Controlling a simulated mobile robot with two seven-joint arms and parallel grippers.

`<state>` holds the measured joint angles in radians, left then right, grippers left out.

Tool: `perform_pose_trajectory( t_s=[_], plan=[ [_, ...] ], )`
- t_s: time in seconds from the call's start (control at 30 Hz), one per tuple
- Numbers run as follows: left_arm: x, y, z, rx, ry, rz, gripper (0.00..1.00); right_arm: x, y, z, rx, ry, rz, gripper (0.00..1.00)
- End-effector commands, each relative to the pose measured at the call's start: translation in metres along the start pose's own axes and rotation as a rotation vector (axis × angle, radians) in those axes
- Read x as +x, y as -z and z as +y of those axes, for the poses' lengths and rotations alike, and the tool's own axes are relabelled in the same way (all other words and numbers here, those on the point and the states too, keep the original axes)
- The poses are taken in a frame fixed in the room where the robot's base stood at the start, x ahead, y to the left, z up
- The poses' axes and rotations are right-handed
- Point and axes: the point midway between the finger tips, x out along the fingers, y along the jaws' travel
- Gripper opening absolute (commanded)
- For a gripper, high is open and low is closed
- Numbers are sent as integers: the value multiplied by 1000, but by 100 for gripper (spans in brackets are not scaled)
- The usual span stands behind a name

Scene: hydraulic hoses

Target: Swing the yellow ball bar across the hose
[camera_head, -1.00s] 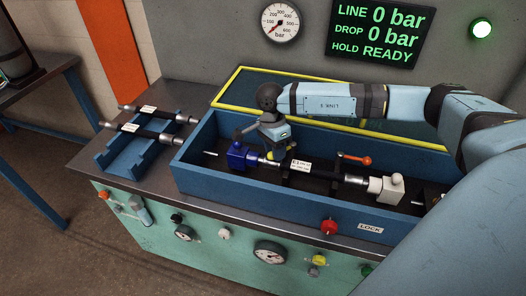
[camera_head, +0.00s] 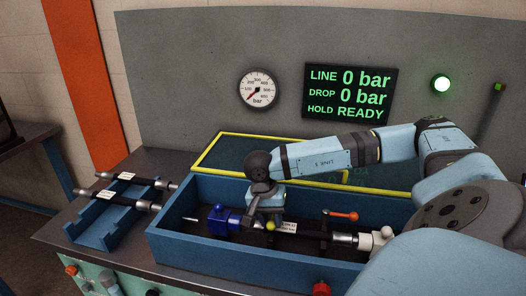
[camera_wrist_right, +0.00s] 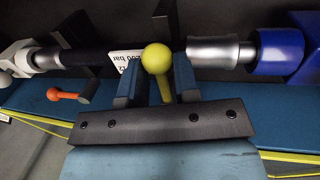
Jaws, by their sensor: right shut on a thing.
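The hose (camera_head: 312,233) lies in the blue trough, black with a white label and steel end fittings. It runs between a blue block (camera_head: 222,218) and a white block (camera_head: 376,239). My right gripper (camera_head: 266,212) is over the hose's left part, beside the label. In the right wrist view, the yellow ball (camera_wrist_right: 156,58) and its short yellow bar (camera_wrist_right: 165,90) sit between my right gripper's fingers (camera_wrist_right: 158,85), which are shut on the bar. The ball also shows in the head view (camera_head: 271,225). The bar's far end is hidden. My left gripper is out of view.
The blue trough's front wall (camera_head: 215,255) stands before the hose. Two more hoses lie on a blue rack (camera_head: 105,232) at left. A yellow-edged panel (camera_head: 225,150) is behind. The display (camera_head: 348,93) reads 0 bar, READY.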

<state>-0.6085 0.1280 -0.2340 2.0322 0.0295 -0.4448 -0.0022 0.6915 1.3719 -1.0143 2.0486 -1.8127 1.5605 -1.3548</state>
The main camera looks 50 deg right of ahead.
Motion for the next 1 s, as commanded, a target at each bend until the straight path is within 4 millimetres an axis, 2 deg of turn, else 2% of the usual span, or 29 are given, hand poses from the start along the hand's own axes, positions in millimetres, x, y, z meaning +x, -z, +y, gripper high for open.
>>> perform_pose_trajectory(
  t_s=[0.53, 0.57, 0.63, 0.67, 1.0],
  plan=[
    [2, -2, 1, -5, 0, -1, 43, 0, 1, 4, -19, -1, 5, 0],
    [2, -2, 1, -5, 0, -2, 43, 0, 1, 4, -19, -1, 5, 33],
    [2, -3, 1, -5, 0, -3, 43, 0, 1, 4, -19, -1, 5, 50],
    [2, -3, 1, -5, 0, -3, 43, 0, 1, 4, -19, -1, 5, 53],
    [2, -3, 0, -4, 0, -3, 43, -4, 1, 4, -19, 1, 4, 53]
  ],
)
